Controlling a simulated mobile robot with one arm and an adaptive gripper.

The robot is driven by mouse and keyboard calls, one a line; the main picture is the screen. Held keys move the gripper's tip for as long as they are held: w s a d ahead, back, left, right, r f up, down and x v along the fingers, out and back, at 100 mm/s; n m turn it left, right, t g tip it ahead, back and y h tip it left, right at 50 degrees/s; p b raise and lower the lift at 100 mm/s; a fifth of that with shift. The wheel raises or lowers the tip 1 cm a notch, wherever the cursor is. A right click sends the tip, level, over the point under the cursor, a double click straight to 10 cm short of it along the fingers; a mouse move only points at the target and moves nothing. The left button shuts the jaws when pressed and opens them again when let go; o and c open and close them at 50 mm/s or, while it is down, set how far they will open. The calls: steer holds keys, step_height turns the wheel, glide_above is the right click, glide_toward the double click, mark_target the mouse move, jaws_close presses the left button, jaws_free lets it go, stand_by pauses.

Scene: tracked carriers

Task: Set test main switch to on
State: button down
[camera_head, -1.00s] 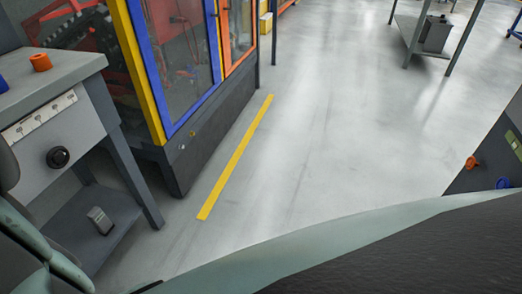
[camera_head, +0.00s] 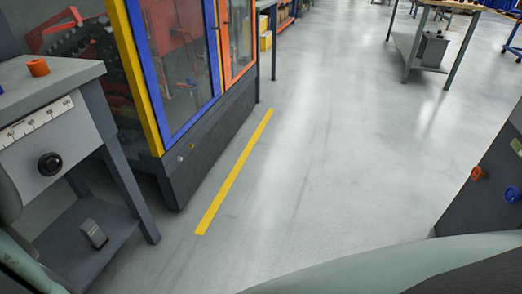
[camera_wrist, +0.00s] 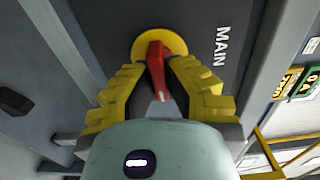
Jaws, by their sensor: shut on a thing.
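The main switch shows in the wrist view as a red handle (camera_wrist: 156,72) on a round yellow plate (camera_wrist: 178,44), mounted on a dark grey panel (camera_wrist: 215,20) beside the white word MAIN. My gripper (camera_wrist: 157,82) has its yellow ridged fingers on both sides of the red handle and is shut on it. The handle lies roughly along the gripper's axis, tilted slightly. Part of it is hidden by the fingers. The switch and my gripper do not show in the head view.
In the head view, a grey bench (camera_head: 85,110) with a black knob (camera_head: 51,164) stands left. A machine enclosure (camera_head: 180,85) with blue and orange door frames is behind it. A dark cabinet (camera_head: 480,205) with orange and blue knobs is at right. Open floor (camera_head: 330,150) lies between.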

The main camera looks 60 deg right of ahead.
steer(key=shift+f, duration=0.15)
steer(key=c, duration=1)
jaws_free()
steer(key=v, duration=1.2)
steer(key=shift+r, duration=0.2)
